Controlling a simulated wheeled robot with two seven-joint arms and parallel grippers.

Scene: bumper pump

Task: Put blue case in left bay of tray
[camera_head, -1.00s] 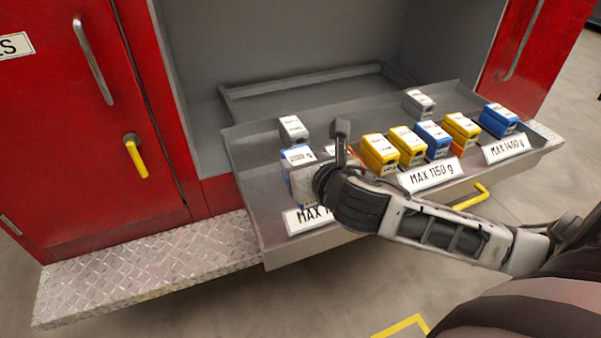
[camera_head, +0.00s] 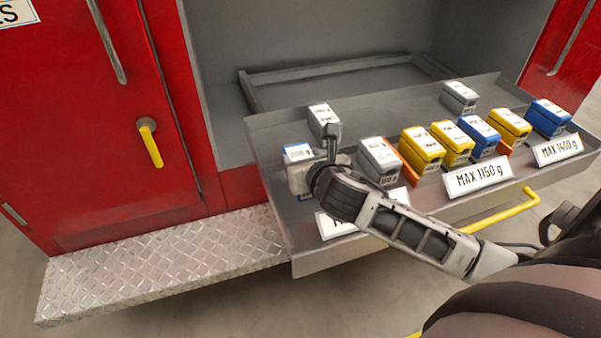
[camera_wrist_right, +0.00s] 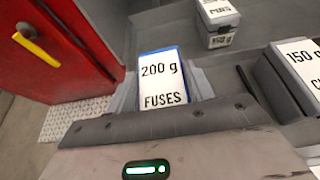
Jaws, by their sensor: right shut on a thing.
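The blue case (camera_head: 298,153), with a white label on top, is at the left end of the grey pull-out tray (camera_head: 385,108), in its left bay. Its label reads 200 g FUSES in the right wrist view (camera_wrist_right: 162,75). My right gripper (camera_head: 308,178) is shut on this case, with its fingers (camera_wrist_right: 162,98) at the case's two sides. The gripper hides the case's lower part, so I cannot tell whether it touches the tray floor. My left gripper is not in view.
A grey case (camera_head: 323,118) stands behind the blue case; another (camera_head: 378,160) stands right of it. Beyond an orange divider (camera_head: 408,172) are several yellow and blue cases. Red doors (camera_head: 100,130) are at left. The tray floor behind the middle row is mostly clear.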

